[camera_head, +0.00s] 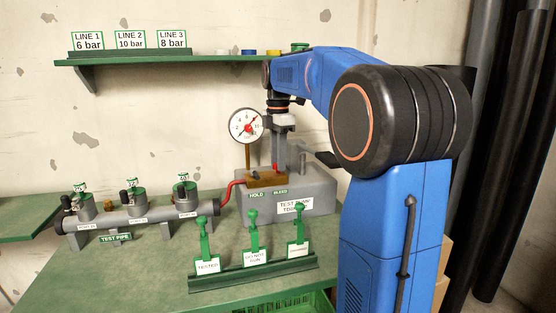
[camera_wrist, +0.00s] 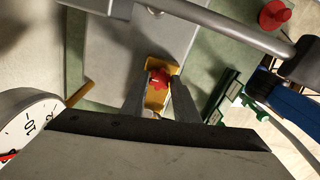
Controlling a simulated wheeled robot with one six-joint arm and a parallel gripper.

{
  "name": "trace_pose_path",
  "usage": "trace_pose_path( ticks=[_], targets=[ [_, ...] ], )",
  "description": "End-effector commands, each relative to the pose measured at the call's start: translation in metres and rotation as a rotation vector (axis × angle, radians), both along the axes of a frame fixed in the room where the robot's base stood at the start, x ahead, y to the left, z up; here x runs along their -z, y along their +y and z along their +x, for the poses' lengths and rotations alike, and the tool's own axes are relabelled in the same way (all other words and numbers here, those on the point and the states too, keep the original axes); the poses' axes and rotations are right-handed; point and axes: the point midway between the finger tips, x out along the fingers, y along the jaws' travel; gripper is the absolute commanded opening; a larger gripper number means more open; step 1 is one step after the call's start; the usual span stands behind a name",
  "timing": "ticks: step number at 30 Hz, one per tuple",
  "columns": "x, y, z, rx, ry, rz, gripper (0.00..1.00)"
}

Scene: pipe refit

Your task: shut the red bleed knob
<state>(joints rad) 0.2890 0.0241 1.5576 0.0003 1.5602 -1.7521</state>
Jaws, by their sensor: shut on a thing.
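The red bleed knob (camera_wrist: 157,79) sits on a brass block (camera_wrist: 158,99) on the grey test pump. In the wrist view it lies between the two fingertips of my gripper (camera_wrist: 160,92), which is shut on it. In the head view my gripper (camera_head: 278,165) points down at the brass block (camera_head: 265,180), and a bit of red shows at the fingertips. The grey pump body (camera_head: 318,184) carries HOLD and BLEED labels (camera_head: 280,191) on its front. The fingers hide part of the knob, so I cannot tell its turn.
A round pressure gauge (camera_head: 246,126) stands close to the left of my gripper. A red hose (camera_head: 230,190) runs to the test pipe (camera_head: 135,215) with several valves. Green tag stands (camera_head: 254,268) are in front. A shelf (camera_head: 180,57) is above.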

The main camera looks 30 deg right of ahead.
Motion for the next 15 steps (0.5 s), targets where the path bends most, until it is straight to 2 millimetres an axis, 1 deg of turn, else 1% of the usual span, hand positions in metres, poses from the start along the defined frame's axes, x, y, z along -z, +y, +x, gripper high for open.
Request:
trace_pose_path(
  ticks=[9, 10, 11, 12, 15],
  targets=[
    [-0.001, -0.0004, 0.0006, -0.002, -0.003, -0.001, 0.05],
    [-0.001, -0.0004, 0.0006, -0.002, -0.003, -0.001, 0.3],
    [-0.0009, -0.0004, 0.0006, -0.002, -0.003, -0.001, 0.37],
    [-0.0009, -0.0004, 0.0005, -0.002, -0.003, -0.001, 0.4],
    [-0.0006, -0.0002, 0.0004, -0.001, -0.002, -0.001, 0.4]
  ],
)
